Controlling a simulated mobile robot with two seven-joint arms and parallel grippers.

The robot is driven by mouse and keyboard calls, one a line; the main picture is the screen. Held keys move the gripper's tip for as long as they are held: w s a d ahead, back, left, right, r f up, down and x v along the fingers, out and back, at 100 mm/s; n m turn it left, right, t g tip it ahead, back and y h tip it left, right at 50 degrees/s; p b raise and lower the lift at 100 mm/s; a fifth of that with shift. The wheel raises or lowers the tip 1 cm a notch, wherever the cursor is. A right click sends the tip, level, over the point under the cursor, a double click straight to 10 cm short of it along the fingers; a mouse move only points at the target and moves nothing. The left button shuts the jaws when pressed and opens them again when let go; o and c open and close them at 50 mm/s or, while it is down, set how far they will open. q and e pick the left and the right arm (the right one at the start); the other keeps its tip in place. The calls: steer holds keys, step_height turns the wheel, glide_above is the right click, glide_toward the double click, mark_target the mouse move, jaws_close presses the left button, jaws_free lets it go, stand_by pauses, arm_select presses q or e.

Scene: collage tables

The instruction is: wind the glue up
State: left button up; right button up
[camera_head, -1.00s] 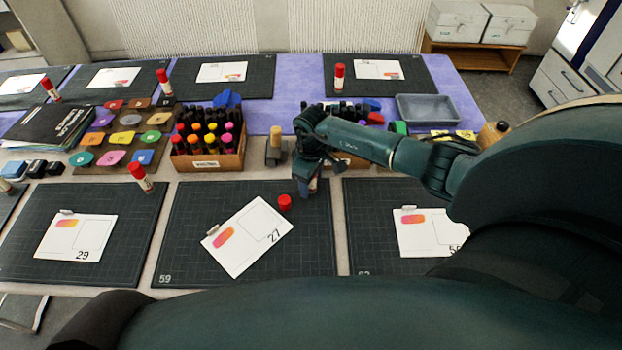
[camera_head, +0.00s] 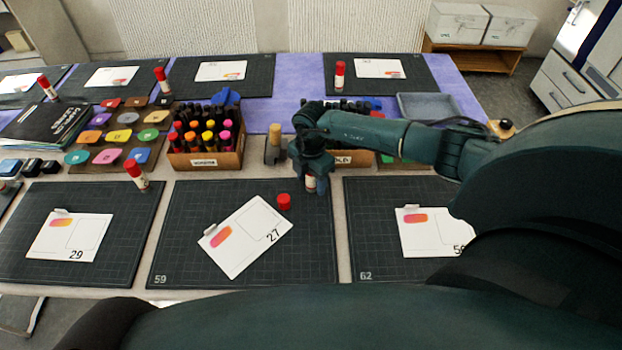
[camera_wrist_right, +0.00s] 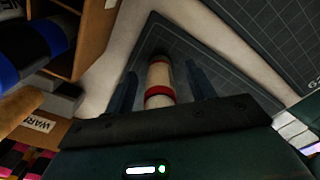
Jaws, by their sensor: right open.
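An uncapped glue stick (camera_head: 311,184) with a white and red body stands at the top right of the cutting mat numbered 59 (camera_head: 190,262). Its red cap (camera_head: 284,202) sits apart on the mat, just left of it. My right gripper (camera_head: 312,174) is over the glue stick and hides its upper part. In the right wrist view the glue stick (camera_wrist_right: 159,74) lies between the two open fingers, with gaps on both sides. My left gripper is not in view.
A card numbered 27 (camera_head: 246,238) lies tilted on the same mat. Behind stand a wooden box of markers (camera_head: 207,160), a wood-coloured stamp (camera_head: 274,150) and another box (camera_head: 353,158) close behind my gripper. The mat's left side is clear.

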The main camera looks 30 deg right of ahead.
steer(key=shift+f+n+b, duration=0.1)
steer(key=shift+n+b, duration=0.35)
steer(key=shift+n, duration=0.75)
steer(key=n+b, duration=0.1)
steer(key=n, duration=0.3)
steer(key=shift+n, duration=0.4)
steer(key=n+b, duration=0.2)
steer(key=n, duration=0.2)
steer(key=shift+d+n, duration=0.1)
steer(key=shift+n, duration=0.3)
steer(key=n, duration=0.2)
steer(key=shift+s+n+b, duration=0.1)
steer(key=shift+n+b, duration=0.3)
steer(key=shift+c, duration=0.4)
steer(key=c, duration=0.9)
steer(key=shift+c, duration=0.2)
